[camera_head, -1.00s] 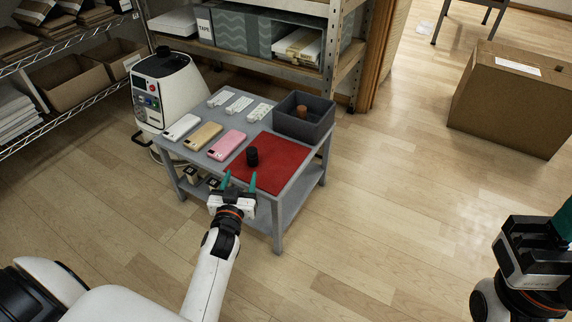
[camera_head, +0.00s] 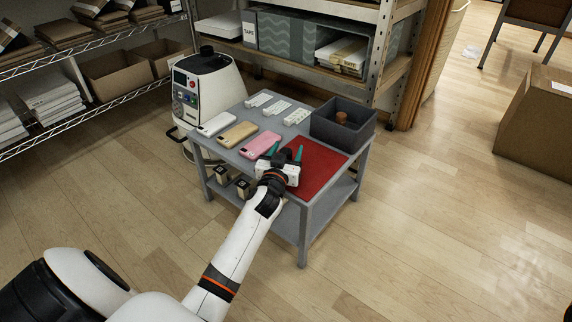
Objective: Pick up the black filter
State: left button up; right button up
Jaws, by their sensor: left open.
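The black filter (camera_head: 286,156) stands on the red mat (camera_head: 318,165) on the small grey table. It shows only as a dark shape between the fingers, partly hidden by my left gripper. My left gripper (camera_head: 286,153) is open, with its two teal fingers pointing away over the mat's left part, one on each side of the filter. I cannot tell whether a finger touches it. My right gripper is out of view.
Pink, gold and white phones (camera_head: 238,134) lie left of the mat. White strips (camera_head: 277,108) lie behind them. A dark grey bin (camera_head: 343,126) with a brown piece inside stands at the back right. A white machine (camera_head: 208,90) stands beside the table (camera_head: 310,215).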

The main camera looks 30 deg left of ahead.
pick_arm(q)
jog(key=shift+w+a, duration=0.15)
jog(key=shift+w, duration=0.35)
jog(key=c, duration=1.1)
jog(key=shift+r, duration=0.1)
